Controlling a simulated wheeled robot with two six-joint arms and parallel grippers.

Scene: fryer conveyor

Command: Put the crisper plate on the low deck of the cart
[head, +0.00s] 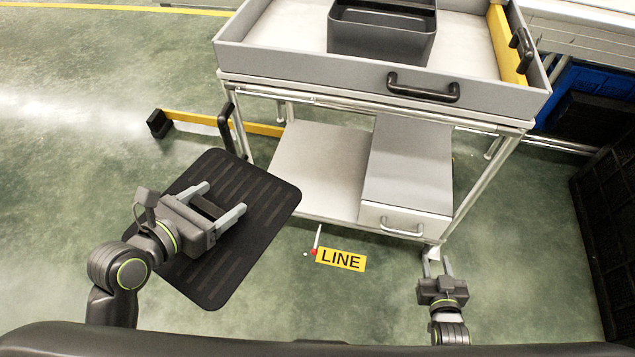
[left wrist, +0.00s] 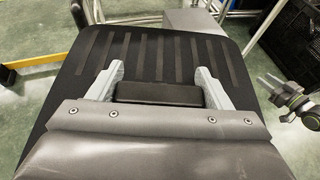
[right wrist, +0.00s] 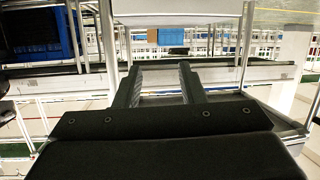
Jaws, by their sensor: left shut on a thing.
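The crisper plate (head: 262,200) is a flat black plate with rounded corners and slots. It is tilted above the floor, left of the cart. My left gripper (head: 226,197) is over it, with its fingers either side of a black raised grip (left wrist: 160,94) on the plate (left wrist: 90,60), holding it. The cart's low deck (head: 318,165) is a grey shelf under the top tray, its left part bare. The plate's upper right corner is near the cart's left side. My right gripper (head: 436,260) is open and empty, below the cart's front right corner; its fingers show apart (right wrist: 158,80).
A grey box (head: 408,165) fills the low deck's right part. The top tray (head: 290,60) with a dark bin (head: 382,35) overhangs the deck. Cart legs (head: 490,180) frame it. A yellow floor bar (head: 200,119) is behind the plate. Dark crates (head: 610,220) stand at right.

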